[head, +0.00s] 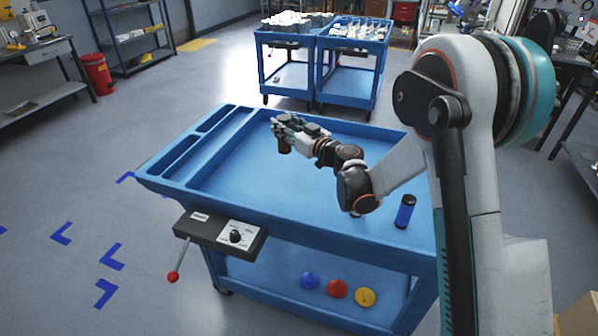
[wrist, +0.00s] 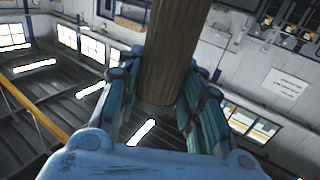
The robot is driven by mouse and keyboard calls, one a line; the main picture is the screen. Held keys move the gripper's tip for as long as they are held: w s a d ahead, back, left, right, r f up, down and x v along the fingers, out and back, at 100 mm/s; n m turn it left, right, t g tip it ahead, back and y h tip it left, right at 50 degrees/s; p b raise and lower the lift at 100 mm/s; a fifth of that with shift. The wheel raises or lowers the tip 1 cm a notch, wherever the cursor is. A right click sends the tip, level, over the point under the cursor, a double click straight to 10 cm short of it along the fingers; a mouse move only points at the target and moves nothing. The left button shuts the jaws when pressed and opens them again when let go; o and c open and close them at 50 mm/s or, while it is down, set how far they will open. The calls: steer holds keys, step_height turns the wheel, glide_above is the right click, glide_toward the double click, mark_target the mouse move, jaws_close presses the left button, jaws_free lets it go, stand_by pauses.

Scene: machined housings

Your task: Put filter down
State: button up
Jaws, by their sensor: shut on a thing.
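The filter is a brown, ribbed cylinder (wrist: 172,45) that stands between the two teal fingers in the wrist view. My gripper (wrist: 162,88) is shut on it, with a finger on each side. In the head view my gripper (head: 280,128) is over the left-middle part of the blue cart's top tray (head: 255,180). A short dark brown end of the filter (head: 285,147) shows below it, looking roughly upright. The rest of the filter is hidden by the gripper. I cannot tell for sure whether its lower end touches the tray.
A blue cylinder with a dark top (head: 405,212) stands at the tray's right. Narrow compartments (head: 190,150) line the left edge. A control box (head: 220,235) with a red-knobbed lever is on the front. The tray middle is clear. Two loaded blue carts (head: 320,40) stand behind.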

step_height(320, 180, down, 17)
steer(key=b, duration=0.5)
steer(key=shift+b, duration=0.3)
steer(key=shift+f, duration=0.55)
steer(key=o, duration=1.1)
